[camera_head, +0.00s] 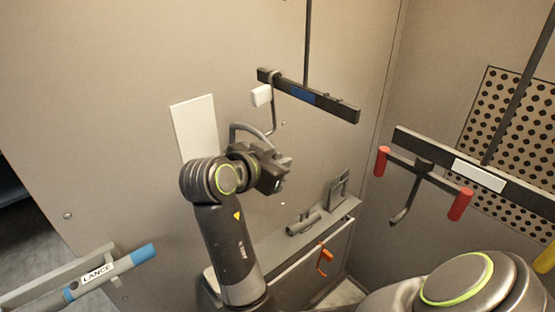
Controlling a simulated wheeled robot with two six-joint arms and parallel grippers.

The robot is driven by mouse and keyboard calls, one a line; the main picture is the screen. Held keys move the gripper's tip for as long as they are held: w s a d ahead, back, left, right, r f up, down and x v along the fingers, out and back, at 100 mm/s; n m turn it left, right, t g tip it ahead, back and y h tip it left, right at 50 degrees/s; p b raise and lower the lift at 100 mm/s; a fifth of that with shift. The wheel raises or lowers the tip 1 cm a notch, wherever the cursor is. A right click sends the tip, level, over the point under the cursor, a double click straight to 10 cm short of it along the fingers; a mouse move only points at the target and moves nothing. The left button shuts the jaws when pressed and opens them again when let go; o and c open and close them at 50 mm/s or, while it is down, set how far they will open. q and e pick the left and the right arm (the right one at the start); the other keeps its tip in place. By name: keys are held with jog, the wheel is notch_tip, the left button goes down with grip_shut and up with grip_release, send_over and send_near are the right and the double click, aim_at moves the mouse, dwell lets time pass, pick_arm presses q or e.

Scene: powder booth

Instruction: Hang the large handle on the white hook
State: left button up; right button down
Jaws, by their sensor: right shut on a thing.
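My right gripper (274,178) is in the middle of the view, in front of the back wall. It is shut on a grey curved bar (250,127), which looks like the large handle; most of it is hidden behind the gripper. A thin dark hook (274,115) with a white block (262,95) hangs from a dark bar with a blue label (302,94). Its lower end is close to the grey bar, and I cannot tell whether they touch. A second dark bar at the right has a white label (479,176). My left gripper is not in view.
A hook with red-ended crossbar (424,172) hangs at the right bar. A ledge (290,243) holds grey parts (303,224), with an orange hook (325,258) at its front. A blue-ended lance (110,272) lies at lower left. A white panel (195,127) is on the wall.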

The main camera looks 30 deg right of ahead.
jog(key=shift+a+r, duration=0.15)
jog(key=shift+a, duration=0.35)
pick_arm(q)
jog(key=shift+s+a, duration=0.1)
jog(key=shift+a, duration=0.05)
pick_arm(e)
jog(key=shift+w+d, duration=0.1)
jog(key=shift+d, duration=1.15)
jog(key=shift+d, duration=0.1)
jog(key=shift+w+d, duration=0.1)
jog(key=shift+d, duration=1)
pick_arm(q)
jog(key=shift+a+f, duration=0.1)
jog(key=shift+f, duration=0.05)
pick_arm(e)
jog(key=shift+f, duration=0.2)
pick_arm(q)
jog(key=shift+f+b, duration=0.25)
jog(key=shift+b, duration=0.1)
pick_arm(e)
jog(key=shift+f, duration=0.45)
